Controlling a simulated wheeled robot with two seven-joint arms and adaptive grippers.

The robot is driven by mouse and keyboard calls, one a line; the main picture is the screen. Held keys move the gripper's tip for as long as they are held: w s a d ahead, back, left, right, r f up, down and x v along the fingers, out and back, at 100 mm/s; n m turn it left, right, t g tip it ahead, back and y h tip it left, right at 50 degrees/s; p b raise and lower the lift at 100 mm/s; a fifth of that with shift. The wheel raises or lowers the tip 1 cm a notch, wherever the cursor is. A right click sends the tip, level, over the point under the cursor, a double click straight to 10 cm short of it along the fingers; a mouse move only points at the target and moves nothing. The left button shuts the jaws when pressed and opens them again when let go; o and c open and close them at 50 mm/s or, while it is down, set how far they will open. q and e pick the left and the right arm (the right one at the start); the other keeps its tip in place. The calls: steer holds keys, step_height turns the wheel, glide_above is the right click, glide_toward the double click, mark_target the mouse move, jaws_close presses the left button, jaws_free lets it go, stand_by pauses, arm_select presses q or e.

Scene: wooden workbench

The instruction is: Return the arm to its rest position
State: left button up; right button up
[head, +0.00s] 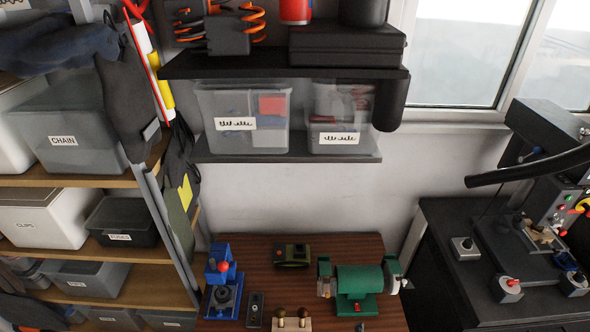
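Neither of my grippers shows in the head view, and I cannot make out either arm for certain. The wooden workbench (262,277) shows at the bottom middle. A blue tool with a red knob (222,283) stands at its left. A green bench grinder (358,281) stands at its right. A small dark green device (292,255) sits at the back. A small dark box (255,310) and a light wooden block with two knobs (291,322) are near the lower picture edge.
A shelf rack (150,178) with bins stands at the left. Two wall shelves (285,66) with clear bins (241,118) hang above the bench. A black machine (540,135) stands on a dark cabinet at the right. A black curved bar (525,168) juts leftward there.

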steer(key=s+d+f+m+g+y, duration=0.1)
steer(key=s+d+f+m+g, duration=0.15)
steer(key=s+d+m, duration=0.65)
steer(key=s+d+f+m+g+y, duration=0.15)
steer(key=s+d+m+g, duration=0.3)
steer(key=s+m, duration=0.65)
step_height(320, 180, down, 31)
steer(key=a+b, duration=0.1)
steer(key=b, duration=0.1)
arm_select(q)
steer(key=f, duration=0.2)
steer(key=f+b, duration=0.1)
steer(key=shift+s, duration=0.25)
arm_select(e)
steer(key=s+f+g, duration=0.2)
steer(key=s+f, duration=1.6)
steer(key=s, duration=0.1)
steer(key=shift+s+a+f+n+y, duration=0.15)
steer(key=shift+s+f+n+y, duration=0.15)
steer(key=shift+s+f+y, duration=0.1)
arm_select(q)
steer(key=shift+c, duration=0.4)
